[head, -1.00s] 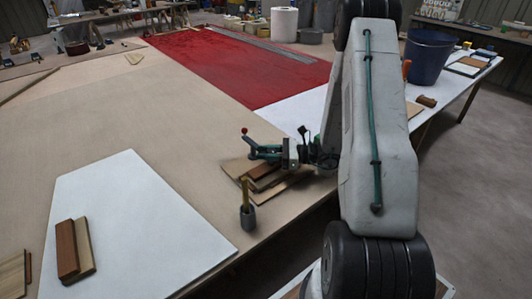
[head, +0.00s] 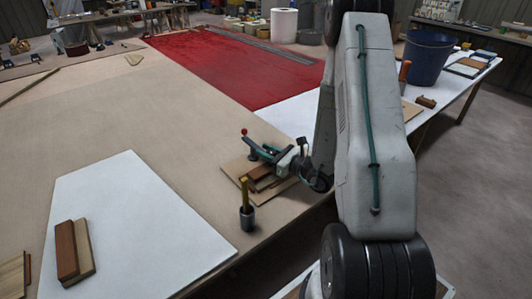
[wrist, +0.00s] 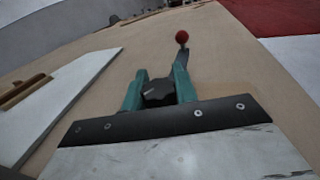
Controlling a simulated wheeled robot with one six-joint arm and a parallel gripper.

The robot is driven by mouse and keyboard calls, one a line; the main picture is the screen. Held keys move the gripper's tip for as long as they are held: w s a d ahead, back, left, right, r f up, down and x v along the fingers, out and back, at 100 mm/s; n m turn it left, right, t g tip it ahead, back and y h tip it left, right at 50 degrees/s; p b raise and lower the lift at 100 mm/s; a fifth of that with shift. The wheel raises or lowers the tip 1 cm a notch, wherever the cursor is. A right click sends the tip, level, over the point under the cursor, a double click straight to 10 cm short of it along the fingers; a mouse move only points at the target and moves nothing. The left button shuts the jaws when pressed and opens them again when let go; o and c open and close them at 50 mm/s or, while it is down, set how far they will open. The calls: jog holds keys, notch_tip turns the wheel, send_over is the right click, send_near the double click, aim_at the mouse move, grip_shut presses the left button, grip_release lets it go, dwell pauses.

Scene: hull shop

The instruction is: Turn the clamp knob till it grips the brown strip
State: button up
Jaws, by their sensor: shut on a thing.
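My gripper (head: 270,154) is over the near right edge of the beige table, with its green fingers reaching left. In the wrist view, my gripper (wrist: 158,88) is shut on the dark lobed clamp knob (wrist: 158,93), with one finger on each side. A lever with a red ball (wrist: 182,37) stands just beyond the fingers; the red ball (head: 244,131) also shows in the head view. Brown wood pieces (head: 266,183) lie on a thin board (head: 237,168) below my gripper. The clamp's body and its contact with the brown strip are hidden.
A white panel (head: 135,215) with brown blocks (head: 72,250) lies at left. A blue bucket (head: 427,57) stands at back right. The table's middle is clear.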

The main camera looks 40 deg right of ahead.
jog(key=m+h, duration=0.1)
jog(key=h, duration=0.1)
jog(key=m+h, duration=0.2)
jog(key=h, duration=0.1)
jog(key=m+h, duration=0.2)
jog(key=h, duration=0.1)
jog(key=shift+d+t, duration=0.3)
jog(key=shift+d, duration=0.1)
jog(key=shift+m+h, duration=0.3)
jog(key=shift+h, duration=0.1)
jog(key=o, duration=1)
jog(key=shift+d, duration=0.1)
jog(key=shift+c, duration=0.2)
